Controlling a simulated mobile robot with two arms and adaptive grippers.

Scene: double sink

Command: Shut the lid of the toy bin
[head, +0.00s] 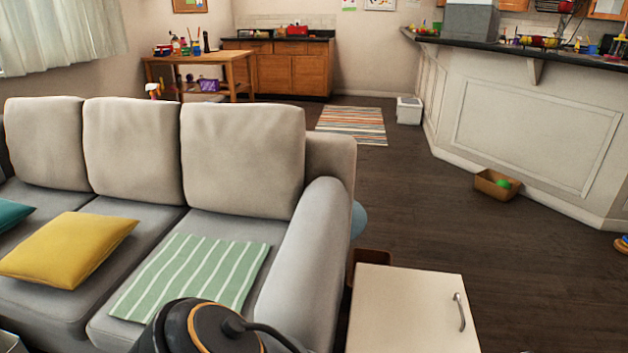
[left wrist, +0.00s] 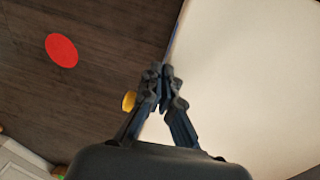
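A cream box-like piece with a flat top (head: 408,305) and a metal handle (head: 460,312) stands at the bottom right of the head view, beside the sofa arm. I cannot tell if it is the toy bin or whether its top is a lid. In the left wrist view a large pale flat surface (left wrist: 255,75) fills the right side. My left gripper (left wrist: 161,70) shows there with its fingertips together and nothing seen between them, in front of the surface's edge. I cannot tell if it touches. My right gripper is not in view.
A grey sofa (head: 310,260) fills the left. A brown open box (head: 490,190) with a green ball lies by the counter, and a small white bin (head: 409,111) stands farther back. A red disc (left wrist: 62,50) lies on the dark floor. The floor right of the cream piece is clear.

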